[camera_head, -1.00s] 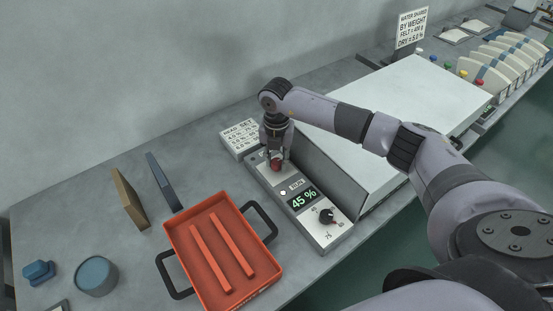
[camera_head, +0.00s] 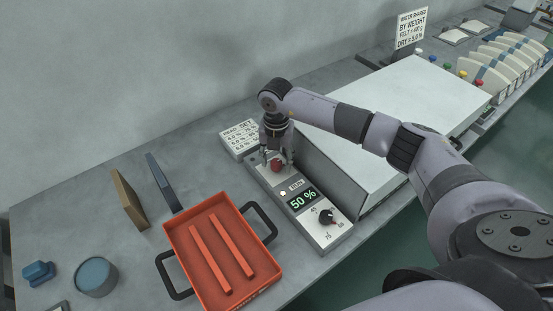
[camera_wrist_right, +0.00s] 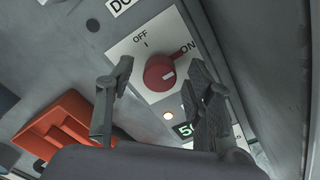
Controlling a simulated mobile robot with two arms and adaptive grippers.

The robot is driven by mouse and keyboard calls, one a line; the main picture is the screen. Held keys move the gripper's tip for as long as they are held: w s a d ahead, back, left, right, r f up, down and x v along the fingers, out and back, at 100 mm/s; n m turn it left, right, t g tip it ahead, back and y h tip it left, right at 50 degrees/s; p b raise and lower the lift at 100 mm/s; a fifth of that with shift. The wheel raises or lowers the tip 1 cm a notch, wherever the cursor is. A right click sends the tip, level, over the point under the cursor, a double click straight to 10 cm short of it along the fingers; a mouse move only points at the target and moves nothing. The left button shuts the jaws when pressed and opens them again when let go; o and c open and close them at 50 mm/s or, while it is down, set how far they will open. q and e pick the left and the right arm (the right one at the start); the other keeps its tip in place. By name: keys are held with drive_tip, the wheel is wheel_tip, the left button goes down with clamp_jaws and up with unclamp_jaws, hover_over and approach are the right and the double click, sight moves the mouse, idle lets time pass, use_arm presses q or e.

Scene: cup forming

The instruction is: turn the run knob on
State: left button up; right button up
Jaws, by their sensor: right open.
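The red run knob (camera_head: 277,166) sits on a pale plate at the far end of the control panel (camera_head: 318,236). In the right wrist view the knob (camera_wrist_right: 159,73) has its red arm pointing toward the ON label, away from OFF. My right gripper (camera_head: 277,157) is above the knob with its fingers apart, one to each side; in the wrist view the fingers (camera_wrist_right: 160,100) show clear of it. A small round lamp (camera_head: 283,193) looks pale and bright beside the RUN label. The green display (camera_head: 303,200) reads 50 %. My left gripper is not in view.
A black dial (camera_head: 327,217) is at the panel's near end. A large white-topped box (camera_head: 400,100) stands right of the panel. An orange tray (camera_head: 181,247) with two bars is to the left. A small sign (camera_head: 239,138) lies behind the panel.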

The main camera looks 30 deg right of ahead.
sight(276, 162)
wheel_tip(276, 162, up, 12)
idle(0.6)
idle(0.4)
